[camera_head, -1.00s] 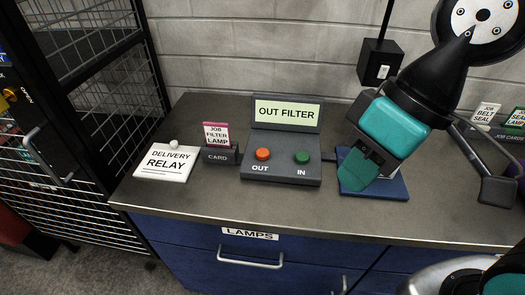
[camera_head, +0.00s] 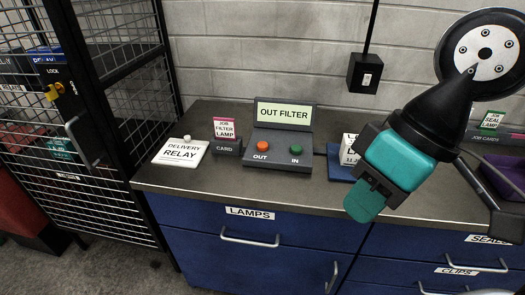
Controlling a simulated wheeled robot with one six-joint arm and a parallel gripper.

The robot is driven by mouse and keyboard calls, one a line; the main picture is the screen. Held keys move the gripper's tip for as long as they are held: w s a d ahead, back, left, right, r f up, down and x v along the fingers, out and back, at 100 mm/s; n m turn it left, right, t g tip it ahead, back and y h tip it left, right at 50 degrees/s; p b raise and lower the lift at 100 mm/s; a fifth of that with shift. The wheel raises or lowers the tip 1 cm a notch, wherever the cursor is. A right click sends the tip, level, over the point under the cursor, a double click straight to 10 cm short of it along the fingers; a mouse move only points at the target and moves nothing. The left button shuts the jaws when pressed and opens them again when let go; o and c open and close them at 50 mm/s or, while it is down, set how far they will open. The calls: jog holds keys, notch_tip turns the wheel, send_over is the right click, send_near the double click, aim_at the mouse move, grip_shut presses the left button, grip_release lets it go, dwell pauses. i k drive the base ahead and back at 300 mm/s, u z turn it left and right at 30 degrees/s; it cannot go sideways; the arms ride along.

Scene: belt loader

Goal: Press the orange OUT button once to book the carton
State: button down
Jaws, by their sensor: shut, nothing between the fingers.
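The orange OUT button (camera_head: 263,146) sits at the left of the grey button box (camera_head: 277,164) on the counter. The green IN button (camera_head: 296,148) is to its right. The box's screen (camera_head: 284,114) reads "OUT FILTER". My gripper (camera_head: 364,206) is shut and empty, pointing down in front of the counter's edge, to the right of the box and apart from it. A white carton (camera_head: 348,150) with a partly readable label stands on a blue pad (camera_head: 335,169), partly hidden behind my gripper.
A job card (camera_head: 224,127) stands in a dark holder left of the box, beside a DELIVERY RELAY plate (camera_head: 180,152). A black mesh cage (camera_head: 100,130) stands at the left. Blue drawers (camera_head: 250,250) lie below the counter. A purple thing (camera_head: 503,180) is at the far right.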

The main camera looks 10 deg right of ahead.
aim_at(261, 146)
jog(key=u, duration=1)
jog(key=i, duration=0.6)
jog(key=z, duration=0.95)
